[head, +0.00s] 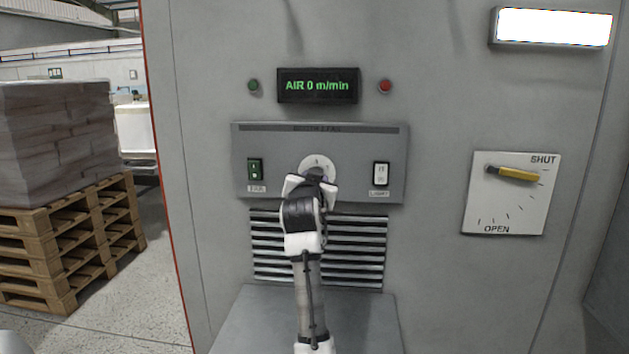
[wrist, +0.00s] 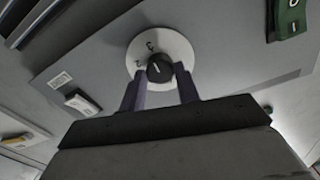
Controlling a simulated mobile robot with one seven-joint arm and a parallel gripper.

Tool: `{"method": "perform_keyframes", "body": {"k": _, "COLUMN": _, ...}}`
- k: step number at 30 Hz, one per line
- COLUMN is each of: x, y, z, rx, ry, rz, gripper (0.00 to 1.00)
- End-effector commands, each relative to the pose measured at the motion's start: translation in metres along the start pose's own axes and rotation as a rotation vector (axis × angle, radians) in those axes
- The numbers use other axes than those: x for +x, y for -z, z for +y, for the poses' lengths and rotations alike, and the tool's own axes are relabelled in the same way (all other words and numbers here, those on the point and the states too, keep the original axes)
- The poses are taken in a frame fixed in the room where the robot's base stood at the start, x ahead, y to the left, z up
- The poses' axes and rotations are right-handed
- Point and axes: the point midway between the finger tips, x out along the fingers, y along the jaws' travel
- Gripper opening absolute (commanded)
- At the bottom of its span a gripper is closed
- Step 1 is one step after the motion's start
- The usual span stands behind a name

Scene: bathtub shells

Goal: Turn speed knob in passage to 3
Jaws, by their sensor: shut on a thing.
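The speed knob (wrist: 159,66) is a small black knob on a round white dial (wrist: 164,43), with the figures 2 and 3 readable in the wrist view. A pale line marks the knob, but I cannot tell which figure it points at. My gripper (wrist: 158,78) has a finger on either side of the knob and is shut on it. In the head view my gripper (head: 311,181) covers the knob and the lower dial; only the upper rim of the dial (head: 317,160) shows. The display (head: 318,86) above reads AIR 0 m/min.
The grey control panel (head: 280,142) carries a green switch (head: 255,169) left of the dial and a white light switch (head: 381,173) right. A vent grille (head: 365,250) lies below. A yellow lever (head: 515,174) sits near SHUT at the right. A loaded pallet (head: 40,260) stands at the left.

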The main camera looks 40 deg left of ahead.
Motion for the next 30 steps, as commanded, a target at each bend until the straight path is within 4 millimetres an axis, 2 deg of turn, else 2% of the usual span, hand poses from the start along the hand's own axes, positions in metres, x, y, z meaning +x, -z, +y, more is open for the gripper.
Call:
{"method": "perform_keyframes", "body": {"k": 7, "x": 0.000, "y": -0.002, "z": 0.000, "rx": 0.001, "ry": -0.001, "rz": -0.005, "gripper": 0.09}}
{"method": "perform_keyframes", "body": {"k": 8, "x": 0.000, "y": -0.002, "z": 0.000, "rx": 0.001, "ry": -0.001, "rz": -0.005, "gripper": 0.34}}
{"method": "perform_keyframes", "body": {"k": 12, "x": 0.000, "y": -0.002, "z": 0.000, "rx": 0.000, "ry": -0.001, "rz": -0.004, "gripper": 0.53}}
{"method": "perform_keyframes", "body": {"k": 23, "x": -0.003, "y": -0.001, "z": 0.000, "rx": 0.000, "ry": 0.001, "rz": 0.000, "gripper": 0.54}}
{"method": "perform_keyframes", "body": {"k": 26, "x": -0.013, "y": -0.002, "z": 0.000, "rx": 0.000, "ry": 0.001, "rz": 0.000, "gripper": 0.54}}
{"method": "perform_keyframes", "body": {"k": 30, "x": -0.037, "y": -0.003, "z": 0.000, "rx": 0.001, "ry": 0.002, "rz": 0.002, "gripper": 0.54}}
